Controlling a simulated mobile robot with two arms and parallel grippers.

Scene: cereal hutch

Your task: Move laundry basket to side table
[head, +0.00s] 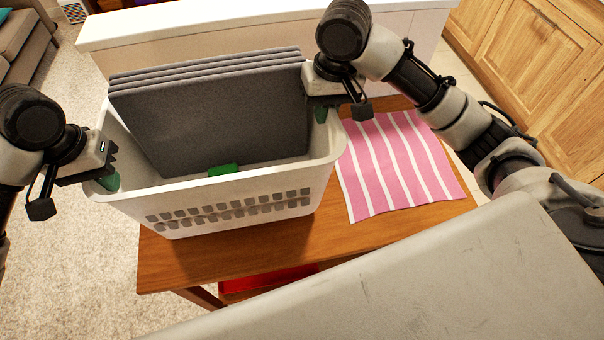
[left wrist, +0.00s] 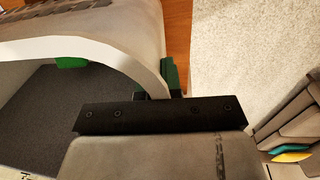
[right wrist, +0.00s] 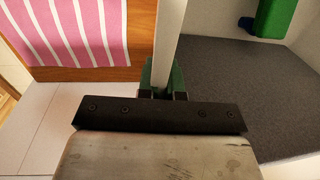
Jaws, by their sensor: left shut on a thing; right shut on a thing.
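The white laundry basket (head: 235,206) is over the left part of the wooden side table (head: 190,262). I cannot tell whether its base touches the tabletop. It holds several grey folded panels (head: 215,115) and a small green object (head: 222,170). My left gripper (head: 108,180) is shut on the basket's left rim; the left wrist view shows the rim (left wrist: 150,62) between its green fingertips (left wrist: 170,80). My right gripper (head: 322,112) is shut on the right rim, which also shows in the right wrist view (right wrist: 168,35) between the fingertips (right wrist: 163,80).
A pink and white striped cloth (head: 392,165) lies on the table's right part. A white counter or low wall (head: 200,25) stands behind. Wooden cabinets (head: 540,60) are at the right, and a sofa (head: 22,40) at the far left. A red object (head: 265,280) is under the tabletop.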

